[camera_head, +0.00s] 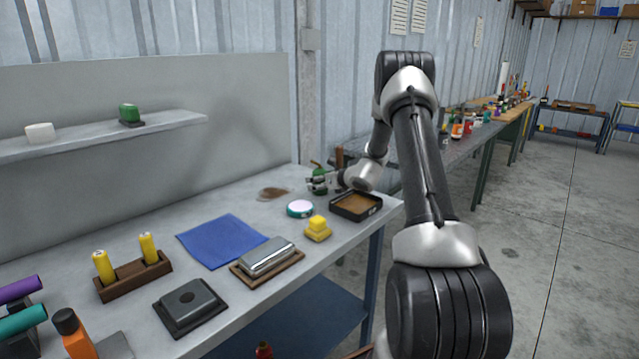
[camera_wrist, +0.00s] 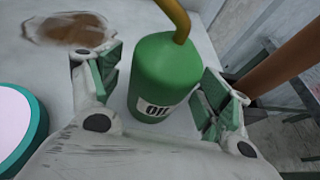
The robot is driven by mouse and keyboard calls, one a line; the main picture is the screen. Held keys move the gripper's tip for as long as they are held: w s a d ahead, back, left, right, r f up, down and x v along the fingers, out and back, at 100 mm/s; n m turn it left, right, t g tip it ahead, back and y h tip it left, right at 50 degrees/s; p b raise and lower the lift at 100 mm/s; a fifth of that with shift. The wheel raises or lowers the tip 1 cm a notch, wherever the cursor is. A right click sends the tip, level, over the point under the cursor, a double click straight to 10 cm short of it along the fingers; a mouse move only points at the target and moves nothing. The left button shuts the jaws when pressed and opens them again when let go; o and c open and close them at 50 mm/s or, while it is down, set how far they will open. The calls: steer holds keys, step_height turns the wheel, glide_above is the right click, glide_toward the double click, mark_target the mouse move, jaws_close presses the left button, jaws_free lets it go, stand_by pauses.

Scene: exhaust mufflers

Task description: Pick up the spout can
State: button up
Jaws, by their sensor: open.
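The spout can (camera_wrist: 166,72) is a green can with a label reading "OIL" and a brass-coloured spout rising from its top. In the wrist view it stands upright between the two green-padded fingers of my gripper (camera_wrist: 160,95). The fingers are open, one on each side of the can, with a small gap visible on the left. Whether the right finger touches it I cannot tell. In the head view the can (camera_head: 318,181) stands near the far end of the workbench (camera_head: 150,238), and my gripper (camera_head: 328,182) reaches it from the right.
A brown stain (camera_wrist: 70,28) lies beside the can. A teal-rimmed round tin (camera_head: 300,208), a black tray (camera_head: 355,206) and yellow blocks (camera_head: 317,228) are close by. A brown upright post (camera_wrist: 283,62) stands right of my gripper. A blue cloth (camera_head: 222,240) lies farther left.

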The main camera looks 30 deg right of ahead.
steer(key=shift+w+a+f, duration=0.1)
steer(key=shift+w+f, duration=0.05)
steer(key=shift+w, duration=0.2)
steer(key=c, duration=1.1)
